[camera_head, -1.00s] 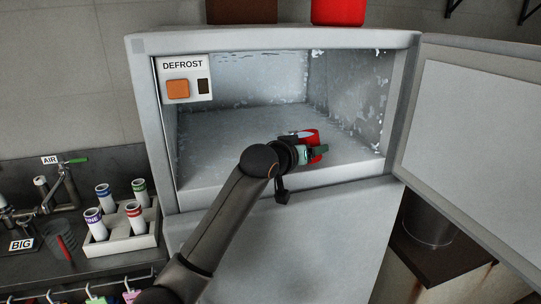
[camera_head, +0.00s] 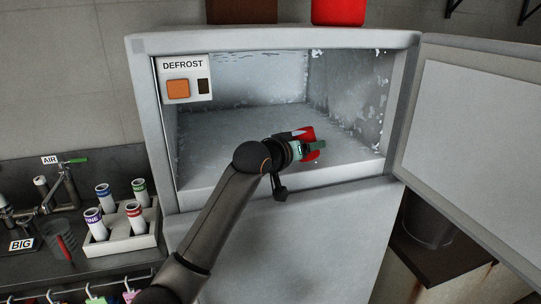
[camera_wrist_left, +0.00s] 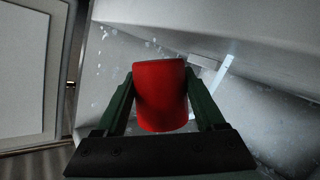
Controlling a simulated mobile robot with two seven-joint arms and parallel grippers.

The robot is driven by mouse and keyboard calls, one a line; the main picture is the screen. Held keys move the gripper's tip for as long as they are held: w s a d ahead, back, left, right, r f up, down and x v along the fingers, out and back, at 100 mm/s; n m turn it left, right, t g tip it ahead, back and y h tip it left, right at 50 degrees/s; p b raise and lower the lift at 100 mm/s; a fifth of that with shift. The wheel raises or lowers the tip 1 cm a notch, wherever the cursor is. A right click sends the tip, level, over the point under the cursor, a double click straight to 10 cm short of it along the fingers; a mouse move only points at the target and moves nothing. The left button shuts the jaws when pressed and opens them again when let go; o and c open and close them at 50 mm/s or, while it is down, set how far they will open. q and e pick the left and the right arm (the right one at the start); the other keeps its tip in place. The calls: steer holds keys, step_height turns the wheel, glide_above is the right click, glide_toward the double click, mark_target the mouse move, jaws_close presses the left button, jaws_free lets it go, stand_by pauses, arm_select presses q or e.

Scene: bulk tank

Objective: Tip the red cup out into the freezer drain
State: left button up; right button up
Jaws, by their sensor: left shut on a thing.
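The red cup (camera_head: 307,134) is inside the open freezer compartment (camera_head: 240,125), just above the front part of its floor. My left gripper (camera_head: 309,149) is shut on the cup, and the cup looks tilted in the head view. In the left wrist view the cup (camera_wrist_left: 160,95) sits between the two green fingers of the gripper (camera_wrist_left: 160,105). The cup's mouth and anything inside it are hidden. I cannot pick out a drain for certain. My right gripper is not in view.
The freezer door (camera_head: 470,140) stands open to the right. A DEFROST panel (camera_head: 186,79) with an orange button is at the opening's upper left. Frost covers the inner walls. A rack of labelled tubes (camera_head: 147,240) stands on the counter to the left.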

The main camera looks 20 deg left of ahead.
arm_select(q)
steer(key=shift+a+r+n, duration=0.25)
steer(key=shift+a+n, duration=0.1)
steer(key=shift+n, duration=0.05)
stand_by(0.4)
steer(key=shift+w+a+f+n+h, duration=0.15)
steer(key=shift+a+f+n+h, duration=0.25)
steer(key=shift+a+n, duration=0.25)
stand_by(0.7)
steer(key=shift+a+r+n+h, duration=0.15)
steer(key=shift+r+n+h, duration=0.4)
steer(key=shift+n, duration=0.5)
stand_by(1.0)
steer(key=shift+r+n+t+b, duration=0.2)
steer(key=shift+n+t+b, duration=0.1)
steer(key=shift+n+b, duration=0.1)
stand_by(0.3)
steer(key=shift+f+n+h+b, duration=0.4)
steer(key=shift+n+b, duration=0.2)
steer(key=shift+b, duration=0.6)
steer(key=shift+a+r+n+t+h+b, duration=0.1)
steer(key=shift+r+n+t+h+b, duration=0.25)
steer(key=shift+n+b, duration=0.4)
stand_by(0.8)
steer(key=shift+w+a+n, duration=0.1)
steer(key=shift+a+n, duration=0.1)
steer(key=shift+n, duration=0.05)
